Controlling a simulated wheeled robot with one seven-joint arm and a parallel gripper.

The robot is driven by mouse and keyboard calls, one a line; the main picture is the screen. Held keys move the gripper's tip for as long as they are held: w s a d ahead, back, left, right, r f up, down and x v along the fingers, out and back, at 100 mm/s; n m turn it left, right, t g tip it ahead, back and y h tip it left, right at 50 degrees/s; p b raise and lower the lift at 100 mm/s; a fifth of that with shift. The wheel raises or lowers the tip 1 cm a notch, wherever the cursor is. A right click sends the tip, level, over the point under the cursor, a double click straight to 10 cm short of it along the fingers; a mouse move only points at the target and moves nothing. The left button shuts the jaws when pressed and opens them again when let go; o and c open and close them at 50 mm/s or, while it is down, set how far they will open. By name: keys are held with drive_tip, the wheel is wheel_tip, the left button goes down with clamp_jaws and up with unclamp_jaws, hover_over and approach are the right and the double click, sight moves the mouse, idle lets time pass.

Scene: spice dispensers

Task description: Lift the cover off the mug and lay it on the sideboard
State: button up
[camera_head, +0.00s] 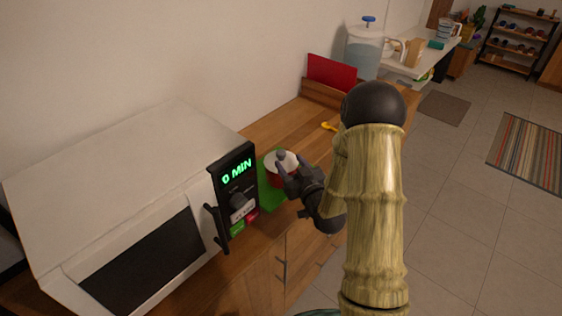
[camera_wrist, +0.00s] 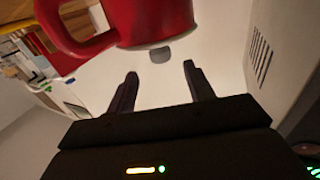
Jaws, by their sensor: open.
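The red mug (camera_head: 273,178) stands on a green mat on the wooden sideboard (camera_head: 263,128). Its pale cover (camera_head: 272,160), with a grey knob (camera_head: 281,154) on top, sits on the mug. My gripper (camera_head: 291,164) is open at the right side of the cover, partly hiding it and the mug. In the wrist view the mug (camera_wrist: 155,18) and its handle fill the top. The grey knob (camera_wrist: 160,54) shows just ahead of and between the spread fingertips of my gripper (camera_wrist: 160,69), with nothing held.
A white microwave (camera_head: 120,180) stands close on the left, its panel reading 0 MIN. A yellow item (camera_head: 329,126), a red panel in a wooden holder (camera_head: 331,73) and a drink dispenser (camera_head: 363,50) are farther back. Bare sideboard lies behind the mug.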

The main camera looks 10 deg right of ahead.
sight(283, 156)
drive_tip(key=shift+w+a, duration=0.15)
drive_tip(key=shift+w, duration=0.45)
drive_tip(key=shift+f+p+x, duration=0.2)
drive_tip(key=shift+p+x, duration=0.55)
drive_tip(key=shift+x, duration=1.9)
drive_tip(key=shift+s+a, duration=0.1)
drive_tip(key=c, duration=1)
drive_tip(key=shift+c, duration=0.2)
wheel_tip(283, 156, up, 10)
